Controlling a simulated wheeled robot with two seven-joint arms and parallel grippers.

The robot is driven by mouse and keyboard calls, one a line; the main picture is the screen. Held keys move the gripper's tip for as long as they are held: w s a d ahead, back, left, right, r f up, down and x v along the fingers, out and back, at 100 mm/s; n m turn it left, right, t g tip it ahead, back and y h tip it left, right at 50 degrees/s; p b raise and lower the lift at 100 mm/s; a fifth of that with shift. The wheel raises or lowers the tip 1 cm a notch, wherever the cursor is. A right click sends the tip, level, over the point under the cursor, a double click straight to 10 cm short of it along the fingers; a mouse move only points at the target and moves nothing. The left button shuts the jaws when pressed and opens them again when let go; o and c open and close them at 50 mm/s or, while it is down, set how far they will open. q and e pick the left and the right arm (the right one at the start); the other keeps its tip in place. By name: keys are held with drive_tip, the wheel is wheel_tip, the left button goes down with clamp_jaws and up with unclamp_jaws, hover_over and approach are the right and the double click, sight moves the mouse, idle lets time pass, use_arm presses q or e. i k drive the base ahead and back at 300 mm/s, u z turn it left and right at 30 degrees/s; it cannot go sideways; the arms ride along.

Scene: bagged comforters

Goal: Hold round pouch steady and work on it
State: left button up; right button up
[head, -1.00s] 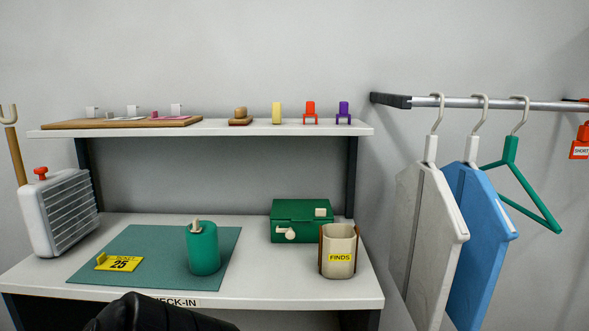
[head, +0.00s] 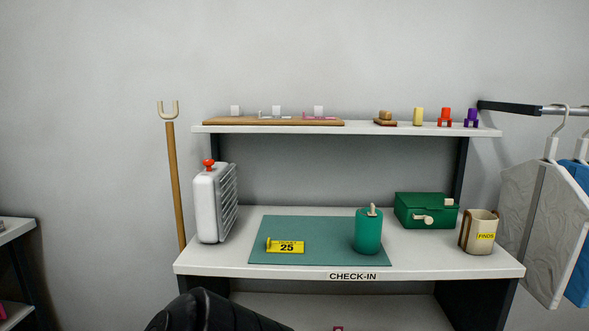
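A round green pouch (head: 368,233), shaped like an upright cylinder with a small beige piece on top, stands on the right part of a teal mat (head: 320,227). The mat lies on the check-in desk (head: 215,262). A black part of my own arm shows at the bottom edge, in front of the desk. Neither gripper shows in the view, and nothing is seen touching the pouch.
A yellow tag marked 25 (head: 287,247) lies on the mat. A green box (head: 426,211) and a cup marked FINDS (head: 481,233) stand to the right. A white ribbed case (head: 211,207) stands left. A shelf (head: 360,129) hangs above; bagged comforters (head: 543,230) hang at right.

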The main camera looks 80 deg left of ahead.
sight(372, 212)
drive_tip(key=k, duration=0.25)
drive_tip(key=u, duration=1.4)
